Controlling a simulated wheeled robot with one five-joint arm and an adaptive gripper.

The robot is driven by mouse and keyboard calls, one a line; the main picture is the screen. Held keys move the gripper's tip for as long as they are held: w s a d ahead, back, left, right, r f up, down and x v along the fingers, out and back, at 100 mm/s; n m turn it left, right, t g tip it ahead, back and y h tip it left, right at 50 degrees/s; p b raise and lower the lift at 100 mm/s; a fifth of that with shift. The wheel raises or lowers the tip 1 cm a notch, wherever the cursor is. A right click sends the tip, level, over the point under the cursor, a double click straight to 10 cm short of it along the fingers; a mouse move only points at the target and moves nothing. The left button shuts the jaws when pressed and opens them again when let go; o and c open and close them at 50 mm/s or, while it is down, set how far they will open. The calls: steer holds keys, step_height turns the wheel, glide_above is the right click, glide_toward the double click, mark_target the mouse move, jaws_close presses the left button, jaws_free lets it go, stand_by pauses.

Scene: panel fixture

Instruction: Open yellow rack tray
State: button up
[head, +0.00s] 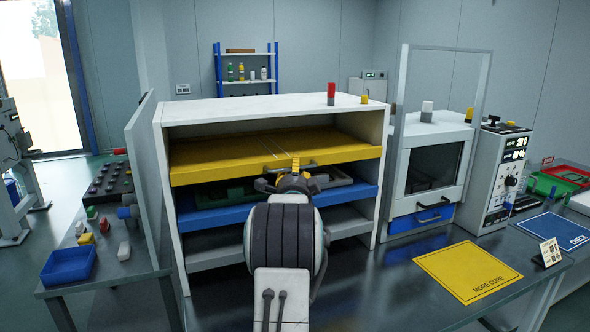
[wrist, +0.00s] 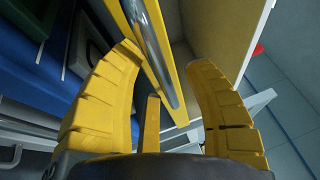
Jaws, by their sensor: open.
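The yellow tray (head: 218,172) is the upper tray in a white rack (head: 172,210), its front edge about level with the rack opening. In the wrist view its yellow front (wrist: 167,50) carries a silver bar handle (wrist: 150,50). My gripper (head: 293,165) is in front of the tray's middle, and my arm hides part of the lower trays. In the wrist view my gripper (wrist: 166,62) has its two yellow fingers apart, with the handle showing between their tips. I cannot tell whether a finger touches it.
A blue tray (head: 215,217) and a grey tray (head: 215,258) sit below. A panel (head: 148,190) stands left of the rack. A white cabinet (head: 440,160) with a raised frame stands right. A yellow mat (head: 467,272) lies on the bench.

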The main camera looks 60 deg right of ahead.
steer(key=shift+o, duration=0.2)
jaws_close()
stand_by(0.3)
